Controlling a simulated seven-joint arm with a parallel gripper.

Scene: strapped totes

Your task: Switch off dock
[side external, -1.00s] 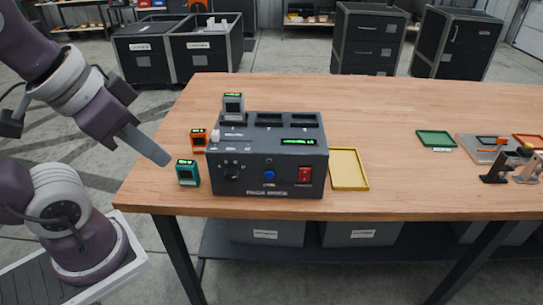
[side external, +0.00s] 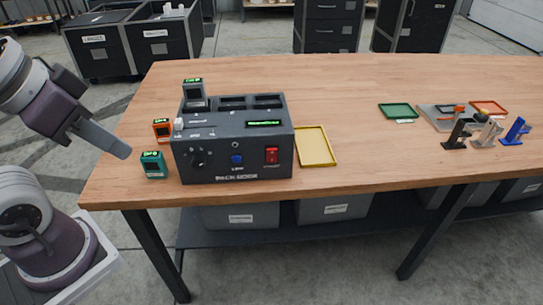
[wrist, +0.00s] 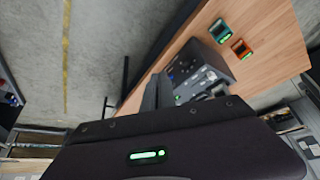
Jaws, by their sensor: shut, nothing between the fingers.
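The dock (side external: 233,150) is a dark grey box near the left front of the wooden table. Its front face has a black knob (side external: 197,158), a blue button (side external: 237,160) and a red switch (side external: 271,155). A green display (side external: 265,123) is lit on its sloped top. A grey module (side external: 194,95) stands in the left slot; the other two slots look empty. My gripper (side external: 125,152) is shut and empty, left of the dock and apart from it. The dock also shows in the wrist view (wrist: 205,75), partly hidden by the gripper.
An orange module (side external: 161,129) and a teal module (side external: 152,164) stand just left of the dock. A yellow tray (side external: 316,147) lies to its right. A green tray (side external: 398,112) and small stands (side external: 457,135) are farther right. The table's middle and back are clear.

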